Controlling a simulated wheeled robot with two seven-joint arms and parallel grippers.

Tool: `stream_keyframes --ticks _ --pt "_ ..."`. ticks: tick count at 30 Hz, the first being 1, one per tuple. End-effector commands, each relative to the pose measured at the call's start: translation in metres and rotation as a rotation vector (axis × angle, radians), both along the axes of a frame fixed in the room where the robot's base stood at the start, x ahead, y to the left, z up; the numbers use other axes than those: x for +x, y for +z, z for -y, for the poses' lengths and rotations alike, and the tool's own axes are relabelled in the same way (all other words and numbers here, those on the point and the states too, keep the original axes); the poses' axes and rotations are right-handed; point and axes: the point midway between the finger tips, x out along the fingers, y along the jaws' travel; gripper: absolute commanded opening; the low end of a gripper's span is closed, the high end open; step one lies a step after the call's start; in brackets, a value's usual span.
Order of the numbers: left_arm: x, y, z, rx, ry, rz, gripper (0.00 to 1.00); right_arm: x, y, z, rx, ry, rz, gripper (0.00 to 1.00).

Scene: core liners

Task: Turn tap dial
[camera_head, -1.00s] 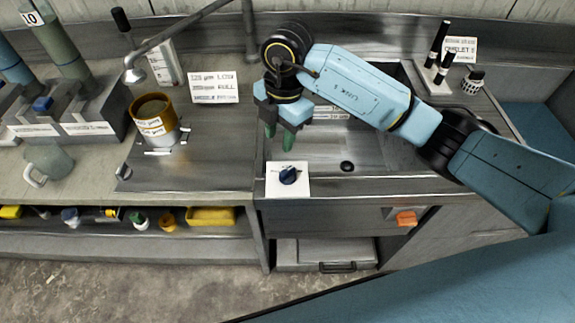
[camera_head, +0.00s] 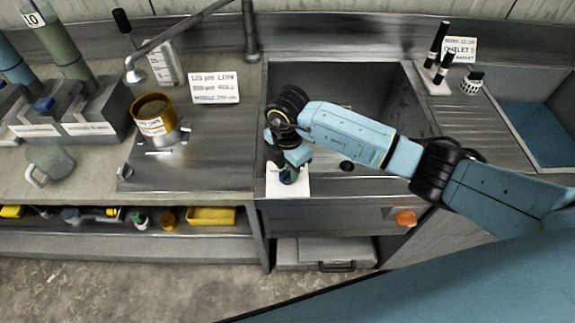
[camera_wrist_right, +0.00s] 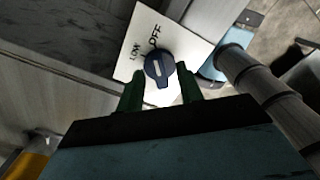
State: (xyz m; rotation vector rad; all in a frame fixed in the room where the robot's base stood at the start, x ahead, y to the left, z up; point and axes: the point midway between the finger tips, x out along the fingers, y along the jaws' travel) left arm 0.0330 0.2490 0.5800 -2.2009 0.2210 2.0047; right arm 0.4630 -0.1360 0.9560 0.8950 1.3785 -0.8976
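The tap dial is a dark blue knob (camera_head: 289,178) on a white plate (camera_head: 274,189) at the front left edge of the sink. In the right wrist view the knob (camera_wrist_right: 158,68) sits on the plate (camera_wrist_right: 195,32), with the words OFF and LOW readable above it. A short pale mark shows on the knob. My right gripper (camera_head: 290,170) is down at the dial and partly hides it. Its green fingers (camera_wrist_right: 162,92) stand apart, one on each side of the knob's near side; I cannot tell whether they touch it. My left gripper is out of view.
The curved spout (camera_head: 135,74) hangs over a brass cup (camera_head: 155,117) on the steel plate at left. The sink basin (camera_head: 340,100) is empty apart from a dark drain. An orange knob (camera_head: 405,218) is on the front panel. A glass mug (camera_head: 50,163) stands far left.

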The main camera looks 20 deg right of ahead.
Motion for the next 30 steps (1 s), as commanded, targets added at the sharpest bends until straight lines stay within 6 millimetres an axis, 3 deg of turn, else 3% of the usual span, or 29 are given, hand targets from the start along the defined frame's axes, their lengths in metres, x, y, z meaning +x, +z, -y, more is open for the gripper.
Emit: stream_keyframes --ticks 8,17,30 --pt "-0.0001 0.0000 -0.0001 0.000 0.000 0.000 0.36 -0.0001 -0.0019 -0.0002 0.000 0.001 0.000 0.36" --pt "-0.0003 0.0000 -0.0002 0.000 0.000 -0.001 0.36 0.0000 -0.0016 -0.0001 0.000 0.001 0.000 0.00" --pt "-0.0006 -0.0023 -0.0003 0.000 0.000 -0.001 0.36 0.0006 -0.0014 0.0003 0.000 0.069 0.001 0.00"
